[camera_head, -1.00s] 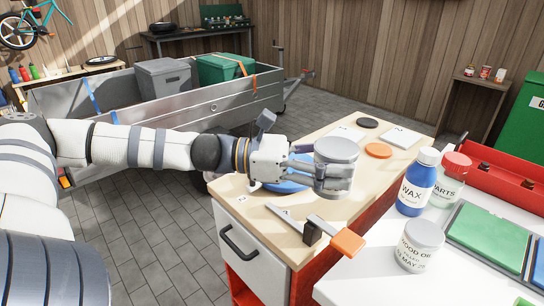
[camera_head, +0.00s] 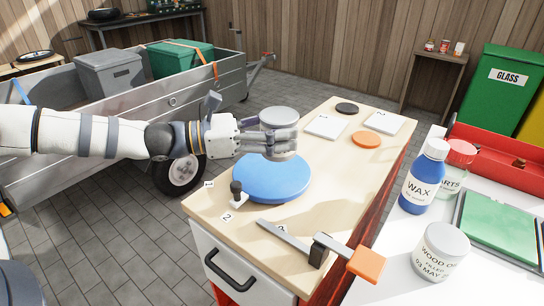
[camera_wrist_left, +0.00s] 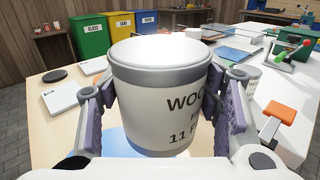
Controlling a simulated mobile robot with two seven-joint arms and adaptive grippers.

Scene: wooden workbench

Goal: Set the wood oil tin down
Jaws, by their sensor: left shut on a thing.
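A white wood oil tin with a grey lid (camera_head: 279,116) is held upright by my left gripper (camera_head: 285,142). In the left wrist view the tin (camera_wrist_left: 160,95) sits between the two finger pads; its label shows "WOO" and "11 F", the rest turned out of sight. In the head view the held tin appears just behind the blue round disc (camera_head: 272,180) on the wooden bench top; its underside is partly hidden by the fingers. A second wood oil tin (camera_head: 440,255), marked "03 MAY", stands on the white surface at right. My right gripper is not in view.
A clamp with an orange handle (camera_head: 366,262) and a small black-knobbed piece (camera_head: 237,193) are near the disc. White tiles (camera_head: 326,127), an orange disc (camera_head: 366,139) and a black disc (camera_head: 347,108) lie farther back. A blue wax bottle (camera_head: 424,177) stands at right.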

